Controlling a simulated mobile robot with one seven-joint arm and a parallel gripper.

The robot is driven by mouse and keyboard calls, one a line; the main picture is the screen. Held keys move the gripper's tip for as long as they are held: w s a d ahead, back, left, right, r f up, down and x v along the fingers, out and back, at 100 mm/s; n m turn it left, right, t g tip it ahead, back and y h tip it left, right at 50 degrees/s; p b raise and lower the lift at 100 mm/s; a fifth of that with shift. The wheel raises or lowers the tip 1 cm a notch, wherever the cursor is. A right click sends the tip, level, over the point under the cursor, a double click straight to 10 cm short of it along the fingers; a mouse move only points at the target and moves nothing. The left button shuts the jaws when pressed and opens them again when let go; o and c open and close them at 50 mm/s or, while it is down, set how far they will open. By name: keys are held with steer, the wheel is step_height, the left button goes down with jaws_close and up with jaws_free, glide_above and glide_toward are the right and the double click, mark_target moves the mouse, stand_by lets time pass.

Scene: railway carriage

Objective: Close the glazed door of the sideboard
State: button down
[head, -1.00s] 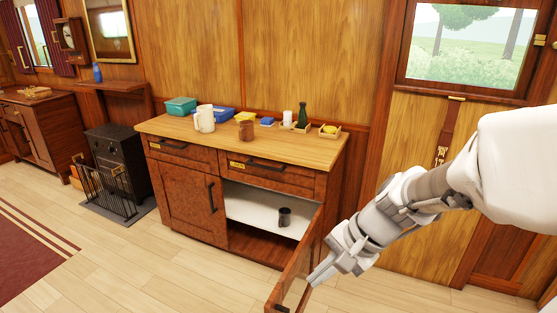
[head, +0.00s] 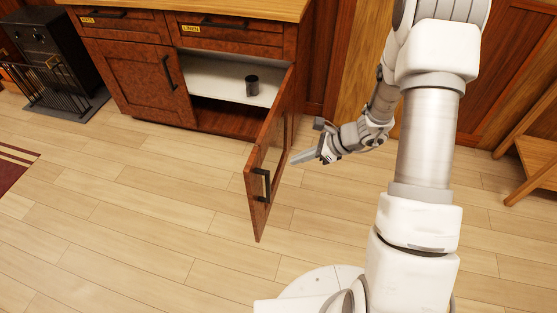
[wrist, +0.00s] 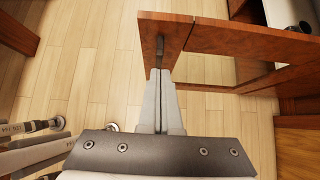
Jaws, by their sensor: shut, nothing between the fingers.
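The sideboard (head: 135,75) stands at the back with its glazed door (head: 268,150) hinged at the right and swung wide open towards me. The door's wooden frame holds a glass pane, and a dark handle (head: 262,186) sits near its free edge. In the wrist view the door (wrist: 220,32) crosses the upper part, with the handle (wrist: 160,47) just ahead of the fingertips. My gripper (head: 298,158) is shut and empty, to the right of the door on its handle side. The fingertips (wrist: 160,73) are close to the door; I cannot tell whether they touch it.
A dark mug (head: 252,85) stands on the white shelf inside the open compartment. The sideboard's left door (head: 130,80) is closed. A black stove (head: 45,55) with a guard stands at the left, and a wooden piece (head: 535,160) at the right. The floor before the sideboard is clear.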

steer(key=b, duration=0.3)
glide_toward(255, 168)
steer(key=f, duration=0.3)
steer(key=shift+s+d+f, duration=0.2)
steer(key=shift+s+f, duration=0.1)
steer(key=a, duration=0.1)
steer(key=w+a, duration=0.1)
steer(key=a, duration=0.1)
steer(key=shift+w+a+f, duration=0.15)
steer(key=shift+w+a, duration=0.2)
steer(key=shift+a, duration=0.3)
